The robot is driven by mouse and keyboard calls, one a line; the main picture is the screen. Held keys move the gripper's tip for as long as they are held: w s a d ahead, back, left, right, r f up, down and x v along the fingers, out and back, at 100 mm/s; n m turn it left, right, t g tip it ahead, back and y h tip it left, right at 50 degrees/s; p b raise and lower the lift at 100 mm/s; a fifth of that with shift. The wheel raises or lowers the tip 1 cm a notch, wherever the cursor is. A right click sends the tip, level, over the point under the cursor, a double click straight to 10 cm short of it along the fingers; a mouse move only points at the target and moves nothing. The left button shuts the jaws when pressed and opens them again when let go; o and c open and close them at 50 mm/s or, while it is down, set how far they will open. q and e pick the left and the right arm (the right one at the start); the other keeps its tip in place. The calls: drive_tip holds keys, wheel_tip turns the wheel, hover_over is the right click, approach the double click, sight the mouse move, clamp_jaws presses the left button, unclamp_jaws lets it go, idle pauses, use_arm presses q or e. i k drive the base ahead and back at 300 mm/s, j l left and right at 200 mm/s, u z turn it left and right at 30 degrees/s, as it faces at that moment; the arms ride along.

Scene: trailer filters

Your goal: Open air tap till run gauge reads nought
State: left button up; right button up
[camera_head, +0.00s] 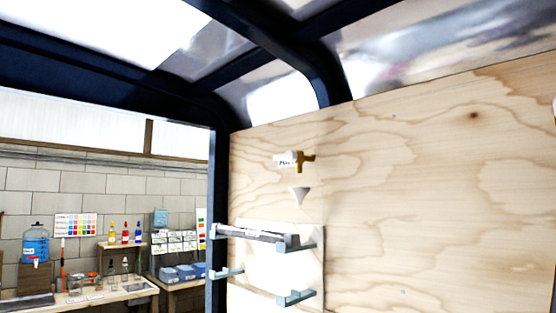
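A small white fitting with dark lettering and a brass-coloured tap part (307,160) is mounted on the plywood wall, right of the dark frame post. The lettering is too small to read. A small pale cone (298,195) is on the wall just below it. No gauge can be made out in this view. Neither of my grippers shows in the head view.
Below the cone, a white panel (262,268) carries grey-blue brackets (296,297) and a long dark bar. A dark post (219,180) divides the plywood from a room with a bench (125,291), bottles, boxes and a blue water container (35,245).

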sight(290, 155)
drive_tip(key=z, duration=0.95)
drive_tip(key=j+z, duration=0.2)
drive_tip(key=z, duration=0.3)
drive_tip(key=i+j+z, duration=0.1)
drive_tip(key=z, duration=0.4)
drive_tip(key=j+z, duration=0.3)
drive_tip(key=z, duration=0.2)
drive_tip(key=k+j+z, duration=0.1)
drive_tip(key=z, duration=0.35)
drive_tip(key=k+j+z, duration=0.45)
drive_tip(key=j, duration=0.2)
drive_tip(key=k+j+z, duration=0.95)
